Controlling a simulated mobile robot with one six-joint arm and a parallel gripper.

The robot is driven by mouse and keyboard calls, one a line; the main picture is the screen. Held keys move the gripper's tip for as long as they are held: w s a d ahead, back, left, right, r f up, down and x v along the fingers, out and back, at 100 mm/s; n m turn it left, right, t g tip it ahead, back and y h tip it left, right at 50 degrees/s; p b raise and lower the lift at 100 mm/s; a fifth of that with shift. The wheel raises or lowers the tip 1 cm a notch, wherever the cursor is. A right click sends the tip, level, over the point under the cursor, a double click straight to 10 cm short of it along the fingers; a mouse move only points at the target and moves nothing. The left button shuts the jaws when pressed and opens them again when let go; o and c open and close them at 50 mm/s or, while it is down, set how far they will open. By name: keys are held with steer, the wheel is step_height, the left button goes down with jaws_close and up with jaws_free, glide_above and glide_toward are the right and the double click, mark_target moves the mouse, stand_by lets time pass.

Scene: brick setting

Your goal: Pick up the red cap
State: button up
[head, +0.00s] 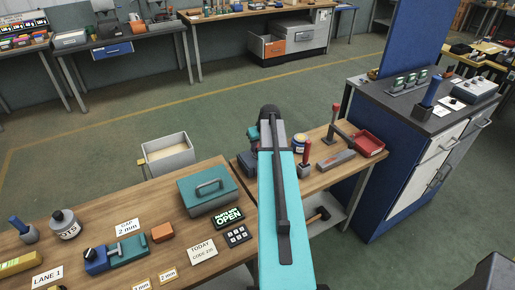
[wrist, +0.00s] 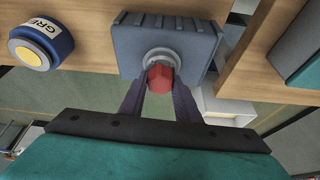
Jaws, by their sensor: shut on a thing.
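The red cap (wrist: 160,78) shows in the wrist view, on a silver ring at the front of a dark blue-grey block (wrist: 187,42). My gripper (wrist: 160,90) has its two dark fingers on either side of the cap, shut on it. The cap is still at the ring; I cannot tell whether it is seated or slightly lifted. In the head view my teal arm hides the cap and the fingertips.
A blue tin (wrist: 42,44) lettered GRE stands left of the block in the wrist view. In the head view, a red-handled tool (head: 306,155), a grey lever press (head: 335,125) and a red tray (head: 368,144) stand right of my arm. A teal box (head: 208,192) stands to the left.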

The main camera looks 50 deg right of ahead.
steer(key=shift+r, duration=0.1)
steer(key=shift+r+b, duration=1.05)
steer(key=shift+r, duration=0.5)
steer(key=s+a+r+b, duration=0.1)
steer(key=s+a+b, duration=0.5)
steer(key=s, duration=0.5)
steer(key=shift+a, duration=0.7)
steer(key=shift+s+b, duration=0.1)
steer(key=shift+b, duration=0.25)
steer(key=b, duration=0.4)
steer(key=shift+s+a, duration=0.15)
steer(key=shift+s, duration=0.15)
steer(key=s+b, duration=0.1)
steer(key=b, duration=0.4)
steer(key=shift+a+r, duration=0.15)
steer(key=shift+a, duration=0.25)
steer(key=shift+s+a+r+b, duration=0.2)
steer(key=shift+s+b, duration=0.05)
steer(key=shift+b, duration=0.6)
